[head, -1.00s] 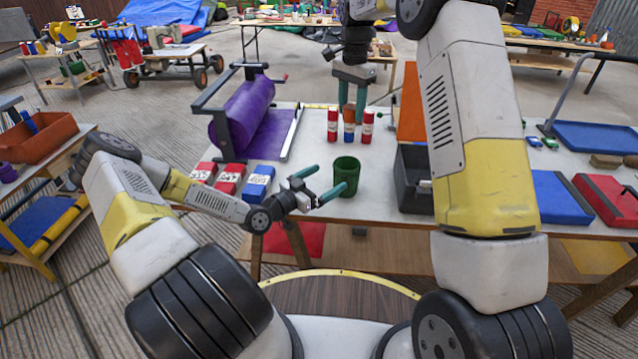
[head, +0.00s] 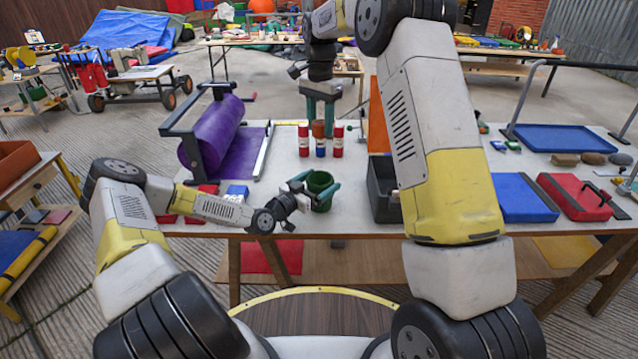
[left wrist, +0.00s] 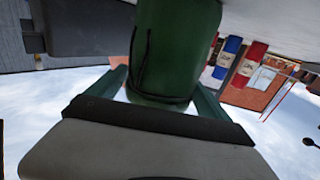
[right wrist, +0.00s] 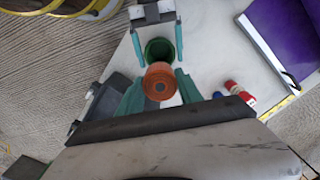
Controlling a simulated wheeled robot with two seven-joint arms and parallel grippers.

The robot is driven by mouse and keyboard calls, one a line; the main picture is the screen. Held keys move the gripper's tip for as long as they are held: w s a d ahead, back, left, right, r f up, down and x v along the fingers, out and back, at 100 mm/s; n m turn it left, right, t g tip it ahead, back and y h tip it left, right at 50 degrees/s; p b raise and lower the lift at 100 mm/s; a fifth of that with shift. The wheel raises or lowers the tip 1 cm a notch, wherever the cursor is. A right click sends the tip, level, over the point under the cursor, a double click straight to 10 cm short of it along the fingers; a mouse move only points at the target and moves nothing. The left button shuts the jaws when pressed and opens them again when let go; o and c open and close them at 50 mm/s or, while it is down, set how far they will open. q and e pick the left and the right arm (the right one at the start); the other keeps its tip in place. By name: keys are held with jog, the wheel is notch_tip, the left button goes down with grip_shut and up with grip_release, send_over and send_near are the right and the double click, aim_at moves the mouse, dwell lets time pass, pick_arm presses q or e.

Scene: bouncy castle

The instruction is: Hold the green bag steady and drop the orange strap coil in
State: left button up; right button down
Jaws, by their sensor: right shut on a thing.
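The green bag (head: 320,203) is an open-topped cylinder standing upright near the table's front edge. My left gripper (head: 317,190) is open, its fingers on either side of the bag; in the left wrist view the bag (left wrist: 170,50) fills the space between them, with a thin gap beside one finger. My right gripper (head: 319,103) is shut on the orange strap coil (right wrist: 160,82) and holds it above the table, farther back than the bag in the head view. The coil (head: 318,129) also shows below its fingers. The bag's open mouth (right wrist: 158,48) shows beyond the coil in the right wrist view.
Red cylinders (head: 304,140) and a blue one (head: 320,148) stand behind the bag. A purple roll (head: 215,135) is at left, with a blue packet (head: 237,193) near it. A dark bin (head: 382,190) stands close right of the bag.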

pick_arm(q)
jog(key=c, duration=1.5)
pick_arm(e)
notch_tip(320, 180, down, 13)
dwell(0.4)
jog(key=c, duration=0.7)
grip_release()
notch_tip(320, 180, up, 12)
